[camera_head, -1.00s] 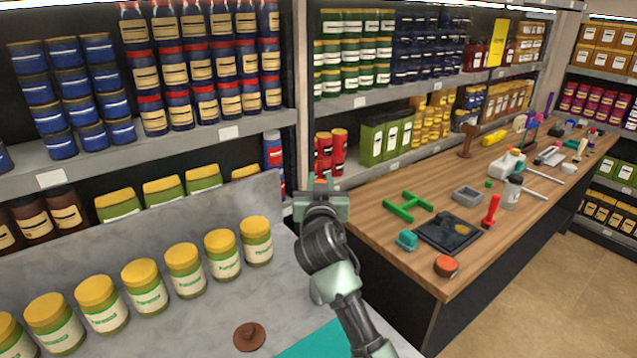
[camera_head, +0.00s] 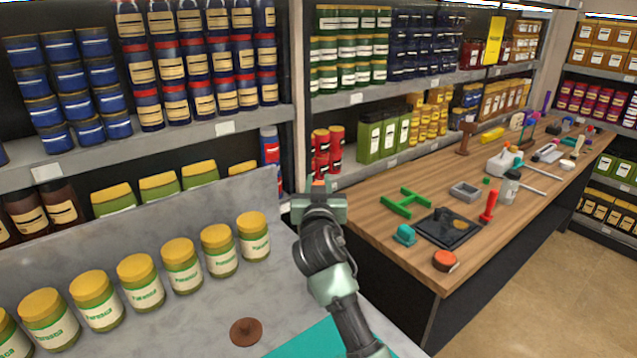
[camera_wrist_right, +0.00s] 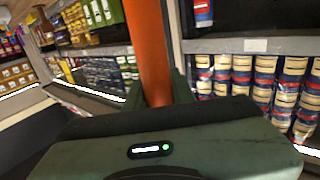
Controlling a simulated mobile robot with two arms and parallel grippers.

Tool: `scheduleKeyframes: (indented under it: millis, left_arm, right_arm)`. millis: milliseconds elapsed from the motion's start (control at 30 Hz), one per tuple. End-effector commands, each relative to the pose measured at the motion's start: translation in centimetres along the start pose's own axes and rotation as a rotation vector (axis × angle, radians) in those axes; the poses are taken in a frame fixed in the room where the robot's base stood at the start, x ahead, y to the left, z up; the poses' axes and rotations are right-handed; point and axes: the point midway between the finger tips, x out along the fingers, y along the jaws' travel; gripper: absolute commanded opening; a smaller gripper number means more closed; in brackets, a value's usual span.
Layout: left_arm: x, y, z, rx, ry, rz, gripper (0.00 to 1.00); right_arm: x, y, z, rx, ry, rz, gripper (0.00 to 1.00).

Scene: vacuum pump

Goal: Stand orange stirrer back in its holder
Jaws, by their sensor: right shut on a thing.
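The orange stirrer (camera_wrist_right: 148,50) shows in the right wrist view as an orange shaft. It rises from between the fingers of my right gripper (camera_wrist_right: 158,95), which is shut on it. In the head view my right gripper (camera_head: 319,192) is above the right end of the grey counter, with only a small bit of orange at its tip. A round brown piece (camera_head: 246,332) with a small raised centre lies on the counter, below and left of the gripper. I cannot tell whether it is the holder. My left gripper is not in view.
Jars with yellow lids (camera_head: 181,265) stand in a row on the grey counter (camera_head: 205,310). A teal mat (camera_head: 310,341) lies at its front. A wooden table (camera_head: 395,240) with tools is at the right. Stocked shelves (camera_head: 225,128) stand behind.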

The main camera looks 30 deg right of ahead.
Motion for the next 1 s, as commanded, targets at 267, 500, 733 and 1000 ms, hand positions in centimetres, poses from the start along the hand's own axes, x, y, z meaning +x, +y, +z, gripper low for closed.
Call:
scheduleKeyframes:
  millis: [267,500,733,1000]
  left_arm:
    - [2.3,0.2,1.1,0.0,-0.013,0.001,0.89]
    - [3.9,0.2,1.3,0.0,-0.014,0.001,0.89]
    - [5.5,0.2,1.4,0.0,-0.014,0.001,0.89]
    - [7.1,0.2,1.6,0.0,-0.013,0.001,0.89]
  right_arm:
    - [0.0,0.0,2.6,0.001,0.0,0.001,0.0]
    - [0.0,0.0,4.5,0.001,0.0,0.001,0.0]
    - [0.0,0.0,6.4,0.0,0.001,0.0,0.0]
    - [0.1,0.0,8.2,-0.001,0.001,0.001,0.0]
